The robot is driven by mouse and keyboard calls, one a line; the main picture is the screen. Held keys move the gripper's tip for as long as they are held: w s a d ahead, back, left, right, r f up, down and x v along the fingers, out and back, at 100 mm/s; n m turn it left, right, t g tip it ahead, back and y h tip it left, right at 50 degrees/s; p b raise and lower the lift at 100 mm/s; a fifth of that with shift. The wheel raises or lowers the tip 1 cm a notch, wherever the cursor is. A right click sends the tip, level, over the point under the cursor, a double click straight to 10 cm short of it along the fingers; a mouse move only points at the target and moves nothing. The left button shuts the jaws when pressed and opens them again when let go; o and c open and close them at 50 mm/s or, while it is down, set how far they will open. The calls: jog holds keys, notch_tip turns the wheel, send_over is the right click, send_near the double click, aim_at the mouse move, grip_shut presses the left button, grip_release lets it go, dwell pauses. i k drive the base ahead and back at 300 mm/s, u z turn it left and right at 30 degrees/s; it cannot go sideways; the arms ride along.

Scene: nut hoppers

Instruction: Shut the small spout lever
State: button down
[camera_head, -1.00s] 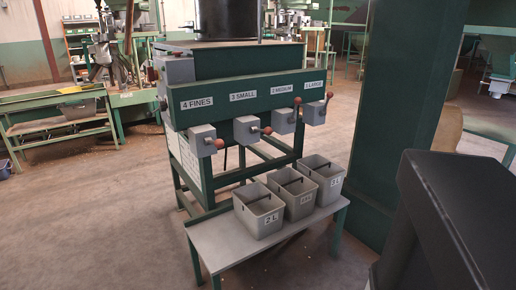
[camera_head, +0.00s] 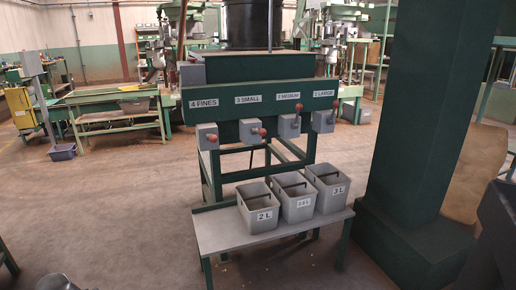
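The small spout (camera_head: 250,131) is a grey box under the "3 SMALL" label on the green hopper front. Its lever has a red-brown knob (camera_head: 262,132) that sticks out toward the camera and to the right. The fines lever knob (camera_head: 212,138) sticks out in a similar way. The medium lever knob (camera_head: 298,108) and the large lever knob (camera_head: 335,104) point upward. My gripper is not in view, and nothing visible touches the small lever.
A low bench (camera_head: 230,231) below the spouts carries three grey bins, the left one (camera_head: 258,207) marked 2 L. A thick green post (camera_head: 430,100) stands right of the hopper. Open floor (camera_head: 110,210) lies to the left and in front.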

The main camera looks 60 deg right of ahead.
aim_at(262, 132)
jog(key=z, duration=0.15)
jog(key=i, duration=0.95)
jog(key=u, duration=0.1)
